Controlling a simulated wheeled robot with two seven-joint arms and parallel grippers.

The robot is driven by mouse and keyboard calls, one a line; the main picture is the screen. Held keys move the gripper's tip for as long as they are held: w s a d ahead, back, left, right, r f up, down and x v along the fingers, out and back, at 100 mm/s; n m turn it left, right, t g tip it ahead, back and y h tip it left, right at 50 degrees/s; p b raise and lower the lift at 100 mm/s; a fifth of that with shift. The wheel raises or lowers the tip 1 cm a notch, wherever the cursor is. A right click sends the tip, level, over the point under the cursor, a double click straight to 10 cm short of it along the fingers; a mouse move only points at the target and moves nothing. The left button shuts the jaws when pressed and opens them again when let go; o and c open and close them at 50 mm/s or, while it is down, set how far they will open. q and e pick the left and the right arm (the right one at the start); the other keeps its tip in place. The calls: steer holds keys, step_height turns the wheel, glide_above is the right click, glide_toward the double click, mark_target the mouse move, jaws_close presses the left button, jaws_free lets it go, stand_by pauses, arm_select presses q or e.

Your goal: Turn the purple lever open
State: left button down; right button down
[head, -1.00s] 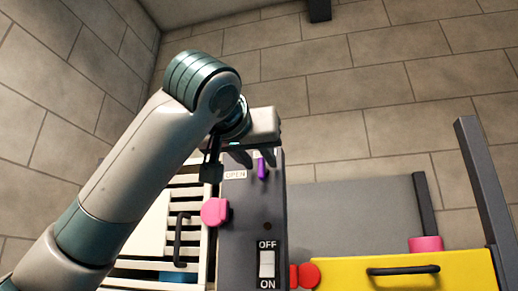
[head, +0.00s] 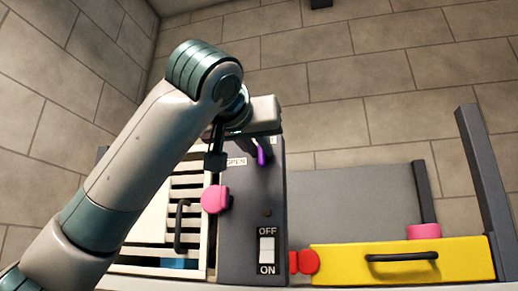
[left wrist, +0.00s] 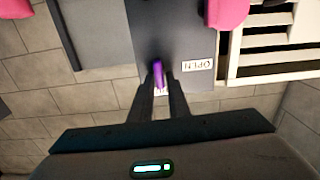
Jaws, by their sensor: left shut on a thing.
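The purple lever (head: 261,156) is on the top part of the dark grey panel (head: 240,205), beside a white OPEN label (head: 236,161). It stands nearly upright in the head view, with its upper part hidden by my gripper. My left gripper (head: 258,147) reaches it from above. In the left wrist view the lever (left wrist: 158,73) sits between the two fingertips, which are shut on it. The OPEN label (left wrist: 197,65) shows to its right there, upside down. My right gripper is in neither view.
A pink knob (head: 214,199) and an OFF/ON switch (head: 267,250) are on the panel. A white slatted grille (head: 187,195) is on its left. A red knob (head: 304,262) and a yellow drawer front (head: 400,263) with a black handle are on its right.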

arm_select(q)
steer(key=shift+f+n+b, duration=0.2)
steer(key=shift+n+b, duration=0.1)
steer(key=shift+b, duration=0.3)
steer(key=n+b, duration=0.3)
steer(key=n, duration=0.2)
steer(key=n+b, duration=0.4)
steer(key=n, duration=0.2)
steer(key=a+f+n+b, duration=0.1)
steer(key=n+b, duration=0.3)
steer(key=n, duration=0.2)
steer(key=shift+w, duration=0.15)
steer(key=c, duration=1.8)
jaws_free()
steer(key=shift+r, duration=0.1)
steer(key=shift+a, duration=0.1)
